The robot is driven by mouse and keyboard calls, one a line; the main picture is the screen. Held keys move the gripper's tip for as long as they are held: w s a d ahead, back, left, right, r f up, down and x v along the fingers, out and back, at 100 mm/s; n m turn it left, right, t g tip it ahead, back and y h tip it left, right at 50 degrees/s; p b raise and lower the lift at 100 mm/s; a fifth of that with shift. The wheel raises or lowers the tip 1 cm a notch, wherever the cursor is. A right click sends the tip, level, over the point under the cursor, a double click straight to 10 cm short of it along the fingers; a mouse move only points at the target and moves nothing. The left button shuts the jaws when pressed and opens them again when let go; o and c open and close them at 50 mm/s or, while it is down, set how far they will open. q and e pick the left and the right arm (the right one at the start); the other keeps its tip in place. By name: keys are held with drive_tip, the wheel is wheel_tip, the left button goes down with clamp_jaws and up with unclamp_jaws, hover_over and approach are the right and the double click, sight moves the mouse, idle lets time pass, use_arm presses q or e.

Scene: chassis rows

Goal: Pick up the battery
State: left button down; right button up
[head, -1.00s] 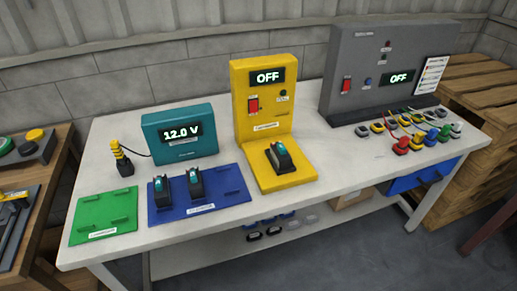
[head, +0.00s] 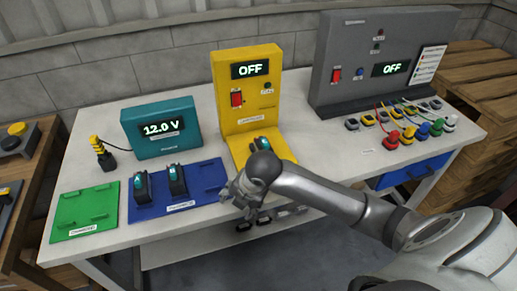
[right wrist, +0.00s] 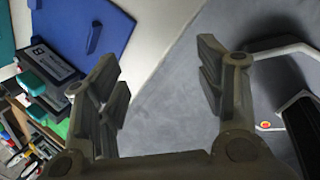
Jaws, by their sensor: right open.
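One dark battery with a teal top (head: 264,144) sits on the base of the yellow charger station (head: 246,92), partly hidden behind my right arm. Two similar batteries, a left one (head: 141,187) and a right one (head: 176,178), stand on the blue mat (head: 206,178). My right gripper (head: 240,190) is at the table's front edge, between the blue mat and the yellow station. In the right wrist view my right gripper (right wrist: 160,78) is open with nothing between its fingers. That view also shows the blue mat (right wrist: 75,22) and a battery (right wrist: 50,60) at left. My left gripper is not in view.
A teal meter (head: 160,128) reading 12.0 V stands behind the blue mat. A green mat (head: 84,211) lies at left. A grey panel (head: 385,60) reading OFF stands at right, with several coloured connectors in front. The white table (head: 300,110) has bare room between the stations.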

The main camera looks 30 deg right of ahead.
sight(265, 141)
drive_tip(key=w+d+r+n, duration=0.2)
drive_tip(key=d, duration=0.1)
drive_tip(key=w+d+r+n+h, duration=0.1)
drive_tip(key=w+d+r, duration=0.1)
drive_tip(key=w+d+r+n, duration=0.2)
drive_tip(key=d, duration=0.1)
drive_tip(key=shift+w+d+n+h, duration=0.3)
drive_tip(key=shift+w+d, duration=0.05)
drive_tip(key=w+d+r+n, duration=0.1)
drive_tip(key=d, duration=0.1)
drive_tip(key=w+d+r+n, duration=0.1)
drive_tip(key=d+r, duration=0.1)
drive_tip(key=d, duration=0.1)
drive_tip(key=w+d+r+n, duration=0.1)
drive_tip(key=d+r, duration=0.1)
drive_tip(key=shift+d+h, duration=0.15)
drive_tip(key=shift+h, duration=0.15)
drive_tip(key=p+x, duration=0.1)
drive_tip(key=x, duration=0.9)
drive_tip(key=shift+w, duration=0.25)
drive_tip(key=shift+c, duration=0.4)
clamp_jaws()
drive_tip(key=shift+w, duration=0.1)
